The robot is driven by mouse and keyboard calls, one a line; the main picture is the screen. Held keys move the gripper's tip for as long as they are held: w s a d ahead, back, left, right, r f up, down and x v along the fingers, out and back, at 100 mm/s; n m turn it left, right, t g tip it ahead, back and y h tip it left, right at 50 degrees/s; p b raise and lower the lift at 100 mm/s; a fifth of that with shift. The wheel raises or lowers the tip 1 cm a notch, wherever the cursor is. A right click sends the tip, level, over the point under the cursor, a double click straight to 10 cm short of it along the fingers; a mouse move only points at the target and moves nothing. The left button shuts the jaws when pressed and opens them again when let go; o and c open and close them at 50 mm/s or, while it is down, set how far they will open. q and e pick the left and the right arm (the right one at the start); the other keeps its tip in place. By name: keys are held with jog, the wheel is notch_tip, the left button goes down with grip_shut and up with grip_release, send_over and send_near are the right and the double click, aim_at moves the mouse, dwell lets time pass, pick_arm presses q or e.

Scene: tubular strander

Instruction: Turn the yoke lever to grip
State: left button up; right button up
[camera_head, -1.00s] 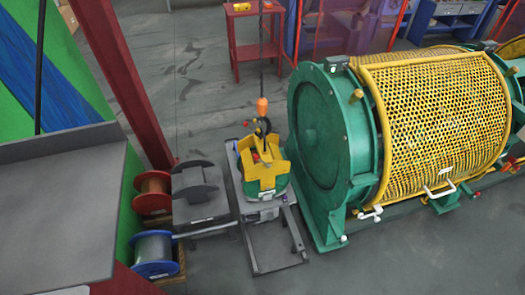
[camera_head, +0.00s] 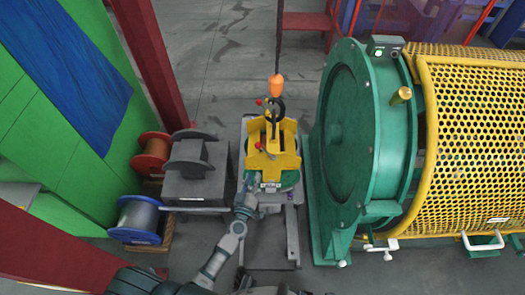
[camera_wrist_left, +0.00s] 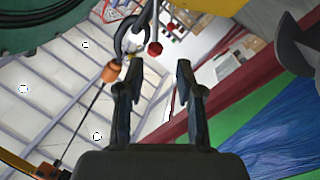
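The yellow yoke (camera_head: 272,160) sits on a green base on a grey cart, below an orange hook block (camera_head: 277,87). Two small red knobs show on its left side, an upper one (camera_head: 259,102) and a lower one (camera_head: 258,145); I cannot tell which is the yoke lever's. My left gripper (camera_head: 247,188) is at the yoke's front left, pointing up. In the left wrist view its two fingers (camera_wrist_left: 157,78) are apart with nothing between them, and a red knob (camera_wrist_left: 155,48) shows beyond the tips. My right gripper is not in view.
The green machine drum (camera_head: 345,130) with its yellow mesh guard (camera_head: 475,140) stands close on the right. A grey block stand (camera_head: 195,185), a red spool (camera_head: 153,152) and a blue spool (camera_head: 140,218) are on the left. Open floor lies behind the cart.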

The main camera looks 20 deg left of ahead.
pick_arm(q)
jog(key=b, duration=0.1)
send_near(264, 151)
jog(key=w, duration=0.4)
jog(key=w+b, duration=0.1)
jog(key=w, duration=0.2)
jog(key=w+a+b, duration=0.1)
jog(key=w, duration=0.2)
jog(key=shift+w+a+f, duration=0.2)
jog(key=shift+w+f, duration=0.05)
jog(key=shift+w, duration=0.05)
jog(key=shift+d, duration=0.25)
jog(key=shift+c, duration=0.2)
jog(key=shift+d+r, duration=0.1)
jog(key=shift+d, duration=0.15)
grip_shut()
jog(key=shift+a, duration=0.1)
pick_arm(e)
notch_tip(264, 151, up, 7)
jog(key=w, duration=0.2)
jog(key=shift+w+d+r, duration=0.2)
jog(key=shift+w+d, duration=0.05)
pick_arm(q)
jog(key=shift+a, duration=0.1)
